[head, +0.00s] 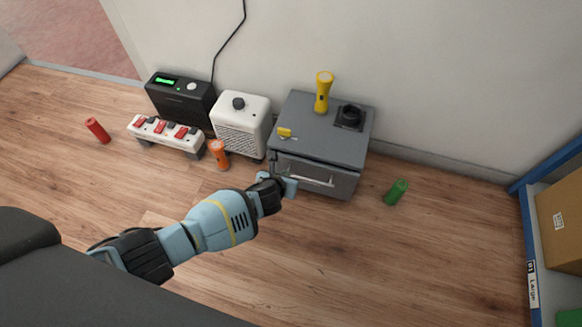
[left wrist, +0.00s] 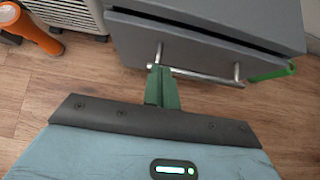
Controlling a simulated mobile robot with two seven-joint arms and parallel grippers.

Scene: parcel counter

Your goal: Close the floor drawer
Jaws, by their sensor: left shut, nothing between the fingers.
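The grey floor cabinet (head: 325,135) stands against the wall, with its drawer (head: 340,188) at the front. The drawer front also shows in the left wrist view (left wrist: 195,50), with a dark gap along its top edge. How far the drawer stands out is hard to tell. A metal bar handle (left wrist: 200,76) runs across the drawer front. My left gripper (head: 290,184) is shut and empty. In the left wrist view its fingertips (left wrist: 161,72) are at the left end of the handle; I cannot tell whether they touch it. My right gripper is not in view.
A yellow flashlight (head: 323,92), a black object (head: 350,117) and a yellow item (head: 285,132) are on the cabinet. A white heater (head: 241,122) and an orange flashlight (head: 218,154) stand left. A green object (head: 396,192) lies right.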

